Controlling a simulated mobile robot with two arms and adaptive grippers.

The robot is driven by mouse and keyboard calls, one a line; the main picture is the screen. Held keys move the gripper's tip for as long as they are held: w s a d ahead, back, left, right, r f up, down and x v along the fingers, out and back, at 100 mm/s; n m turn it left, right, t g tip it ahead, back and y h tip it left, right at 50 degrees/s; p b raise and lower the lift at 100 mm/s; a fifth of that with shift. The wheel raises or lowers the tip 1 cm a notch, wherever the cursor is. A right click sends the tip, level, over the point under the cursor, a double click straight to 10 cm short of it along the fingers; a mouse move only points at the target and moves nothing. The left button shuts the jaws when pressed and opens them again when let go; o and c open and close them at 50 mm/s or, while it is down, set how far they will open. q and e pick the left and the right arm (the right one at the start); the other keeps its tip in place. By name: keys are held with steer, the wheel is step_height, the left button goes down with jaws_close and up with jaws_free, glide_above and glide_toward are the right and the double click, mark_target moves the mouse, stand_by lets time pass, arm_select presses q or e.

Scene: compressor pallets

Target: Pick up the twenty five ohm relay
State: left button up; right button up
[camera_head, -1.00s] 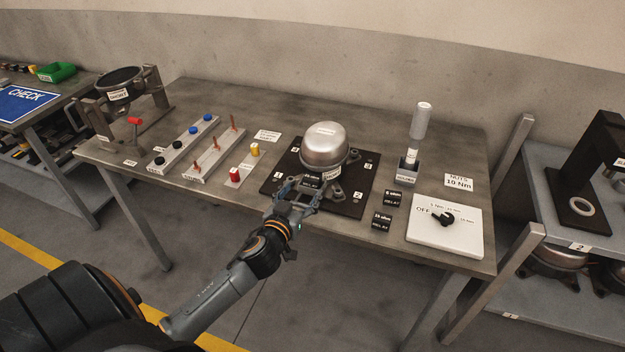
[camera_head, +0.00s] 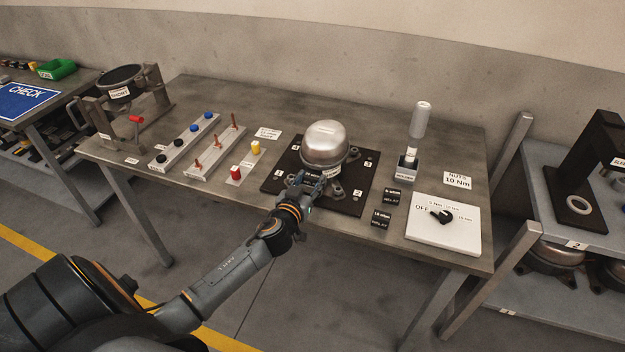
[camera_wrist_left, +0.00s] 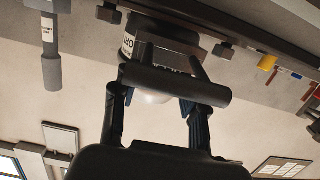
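Two small black relay blocks lie on the table right of the dark plate, the upper relay (camera_head: 393,197) and the lower relay (camera_head: 381,218). Their ohm values are too small to read surely. A dark labelled block (camera_wrist_left: 170,58) shows beyond my left gripper's fingers in the left wrist view, against the silver compressor (camera_head: 325,145). My left gripper (camera_head: 304,182) is at the compressor's front, over the plate, and hides most of that block in the head view. In the wrist view its fingers (camera_wrist_left: 160,110) stand apart; whether they grip the block is unclear. My right gripper is not in view.
The compressor stands on a dark numbered plate (camera_head: 348,205). To the right are a holder (camera_head: 406,172) with an upright tool and a white switch board (camera_head: 442,225). To the left are rails with knobs and copper pins (camera_head: 216,150). The table's front edge is close below my arm.

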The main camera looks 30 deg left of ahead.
arm_select(q)
steer(key=c, duration=0.4)
steer(key=shift+r, duration=0.55)
step_height(320, 180, up, 2)
steer(key=shift+r, duration=0.1)
steer(key=s+a+r, duration=0.1)
steer(key=s+r, duration=0.2)
steer(key=s, duration=0.1)
steer(key=s+a+r, duration=0.2)
steer(key=s+r, duration=0.1)
steer(key=s, duration=0.1)
steer(key=s+a+r+b, duration=0.1)
steer(key=s+a+r, duration=0.1)
steer(key=s, duration=0.3)
steer(key=shift+a+r, duration=0.25)
steer(key=shift+r, duration=0.65)
